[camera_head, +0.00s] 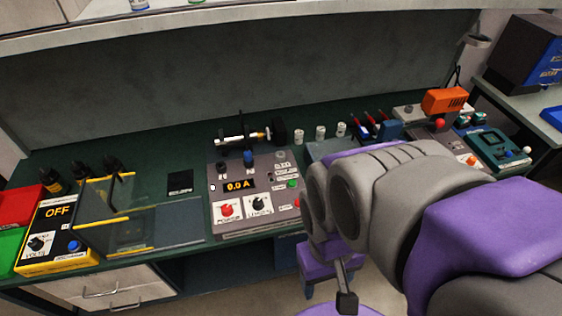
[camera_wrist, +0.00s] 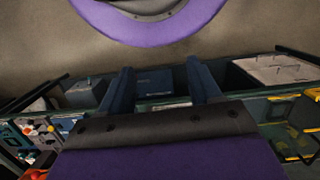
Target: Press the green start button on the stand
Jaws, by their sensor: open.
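The grey stand (camera_head: 245,216) sits on the bench, with a lit "0.0 A" display, a red knob and a black knob on its face. A small green button (camera_head: 293,184) shows on the right side of its panel, above a red one; its label is too small to read. My gripper (camera_wrist: 162,85) is open in the wrist view, with two dark fingers apart and nothing between them. In the head view my arm reaches down in front of the bench, right of the stand, and its gripper end is apart from the green button.
A yellow power box (camera_head: 55,235) reading "OFF" and a clear panel stand left of the stand. Several white vials, small tools and an orange device (camera_head: 445,101) stand to its right. A green control box (camera_head: 490,148) is farther right. Cabinet drawers (camera_head: 115,292) are below the bench.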

